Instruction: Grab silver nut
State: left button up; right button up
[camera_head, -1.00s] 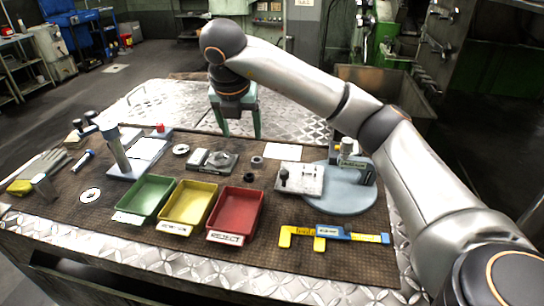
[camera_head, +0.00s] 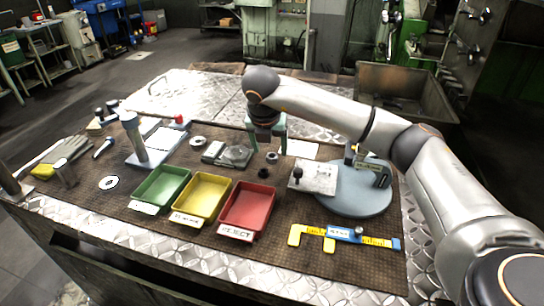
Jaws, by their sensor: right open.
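A small grey, silver-looking nut (camera_head: 272,157) lies on the brown mat, behind a darker nut (camera_head: 264,173). My right gripper (camera_head: 268,148) points down with its two green fingers apart and nothing seen between them. In the picture it is just above the silver nut, with the nut near the right finger. How high the fingertips are over the mat is hard to tell. My left gripper is not seen.
Green (camera_head: 162,190), yellow (camera_head: 200,199) and red (camera_head: 247,211) trays stand in front. A grey block fixture (camera_head: 228,153) is left of the nuts. A round blue-grey stand (camera_head: 352,192) is at right. A yellow-blue caliper (camera_head: 345,236) lies in front.

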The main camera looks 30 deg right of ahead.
aim_at(272, 156)
jog(key=shift+x, duration=1.5)
jog(key=shift+s, duration=0.1)
jog(key=shift+c, duration=0.3)
grip_shut()
